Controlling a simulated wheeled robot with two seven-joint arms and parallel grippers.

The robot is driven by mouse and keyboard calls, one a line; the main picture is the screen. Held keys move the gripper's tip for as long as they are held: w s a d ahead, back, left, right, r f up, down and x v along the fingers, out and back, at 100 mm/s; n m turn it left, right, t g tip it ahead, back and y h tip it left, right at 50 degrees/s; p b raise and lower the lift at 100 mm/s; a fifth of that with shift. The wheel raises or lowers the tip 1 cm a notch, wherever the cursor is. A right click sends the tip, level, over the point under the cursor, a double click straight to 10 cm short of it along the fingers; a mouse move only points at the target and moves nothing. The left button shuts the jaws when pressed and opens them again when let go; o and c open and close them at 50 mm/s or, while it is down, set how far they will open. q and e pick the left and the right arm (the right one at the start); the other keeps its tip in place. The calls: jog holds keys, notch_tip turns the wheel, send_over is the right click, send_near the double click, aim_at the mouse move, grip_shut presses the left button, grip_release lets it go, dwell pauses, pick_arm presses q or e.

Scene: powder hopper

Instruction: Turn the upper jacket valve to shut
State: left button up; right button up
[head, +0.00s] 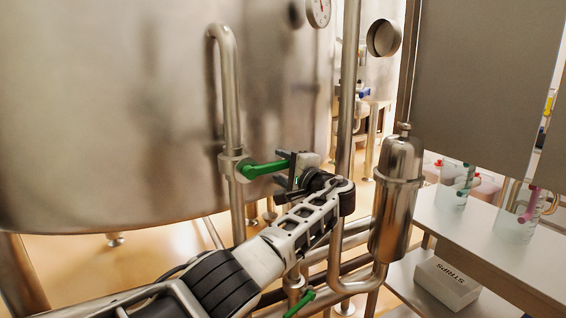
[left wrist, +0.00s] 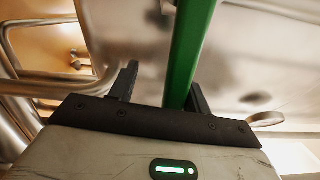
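The upper jacket valve (head: 233,163) sits on a vertical steel pipe beside the big tank. Its green lever (head: 263,169) sticks out to the right, roughly across the pipe. My left gripper (head: 287,174) is at the lever's free end. In the left wrist view the green lever (left wrist: 190,52) runs between the two fingers of my left gripper (left wrist: 160,88). The fingers stand apart, with the lever close to the right finger and a clear gap to the left one. Whether the right finger touches it I cannot tell. My right gripper is not in view.
A lower green lever (head: 300,303) shows at the bottom beside my left arm. A steel filter housing (head: 395,200) and a vertical pipe (head: 347,90) stand just right of my gripper. A bench (head: 470,235) with beakers and a white box (head: 447,283) below is further right.

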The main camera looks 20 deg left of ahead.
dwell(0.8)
pick_arm(q)
jog(key=shift+d, duration=0.15)
jog(key=b+v, duration=0.2)
jog(key=v, duration=1.3)
jog(key=shift+s+d+r, duration=0.15)
jog(key=shift+s+d, duration=0.1)
jog(key=shift+s, duration=0.05)
notch_tip(320, 180, down, 19)
jog(key=s+m+h, duration=0.2)
jog(key=h, duration=0.5)
jog(key=s+f+n+h, duration=0.1)
jog(key=s+f+h, duration=0.2)
jog(key=s+f, duration=0.35)
jog(key=s+f+n+h, duration=0.1)
jog(key=s+f+h, duration=0.2)
jog(key=f, duration=0.6)
jog(key=s+a+f+n+h, duration=0.2)
jog(key=s+n+h, duration=0.3)
jog(key=s, duration=1.5)
jog(key=shift+s+n, duration=0.2)
jog(key=shift+n, duration=0.3)
